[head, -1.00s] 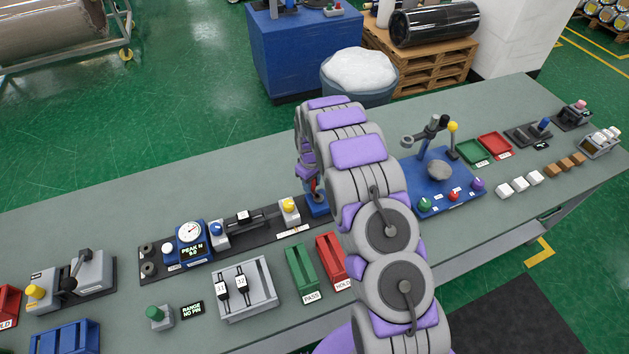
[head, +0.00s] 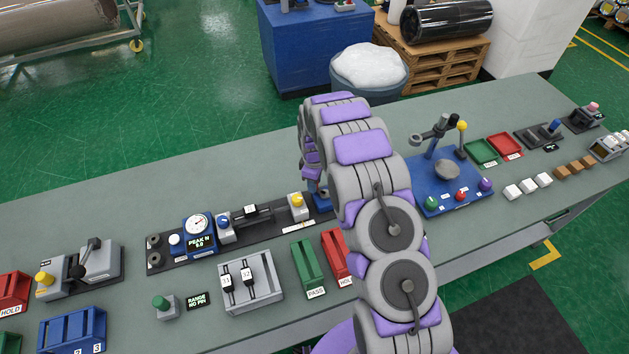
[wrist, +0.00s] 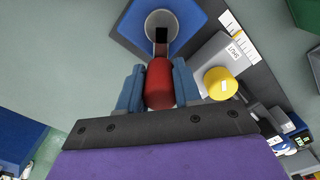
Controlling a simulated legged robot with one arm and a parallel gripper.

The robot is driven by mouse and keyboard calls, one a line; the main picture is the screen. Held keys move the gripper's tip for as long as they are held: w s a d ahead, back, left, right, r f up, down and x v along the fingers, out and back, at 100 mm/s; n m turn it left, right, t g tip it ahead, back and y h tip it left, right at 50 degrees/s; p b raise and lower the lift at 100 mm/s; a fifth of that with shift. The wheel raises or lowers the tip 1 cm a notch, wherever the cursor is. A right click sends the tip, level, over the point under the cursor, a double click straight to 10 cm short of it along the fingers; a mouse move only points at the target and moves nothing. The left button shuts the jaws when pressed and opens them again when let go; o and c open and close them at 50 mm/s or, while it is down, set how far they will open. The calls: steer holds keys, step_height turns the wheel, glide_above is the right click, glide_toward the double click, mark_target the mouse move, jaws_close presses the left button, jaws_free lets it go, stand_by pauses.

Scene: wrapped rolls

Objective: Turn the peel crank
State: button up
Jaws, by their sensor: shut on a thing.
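The peel crank has a red handle (wrist: 159,82), a grey round hub (wrist: 161,30) and a blue base (wrist: 188,18). My gripper (wrist: 158,88) is shut on the red handle, with a blue finger on each side of it. The handle lies below the hub in the wrist view. In the head view, part of the blue base (head: 322,201) shows at the right end of the black peel rig (head: 270,234). My arm hides most of the gripper and handle there. The rig carries a round dial with a PEAK N display (head: 199,231) and a yellow-knobbed block (head: 297,206).
A grey slotted holder (head: 250,285), a green PASS tray (head: 307,268) and a red HOLD tray (head: 336,257) stand in front of the rig. A blue fixture (head: 447,190) with coloured knobs stands to the right. The bench behind the rig is clear.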

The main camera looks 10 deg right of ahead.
steer(key=o, duration=1)
steer(key=shift+o, duration=0.2)
step_height(320, 180, up, 17)
steer(key=shift+w+a+r, duration=0.1)
stand_by(0.3)
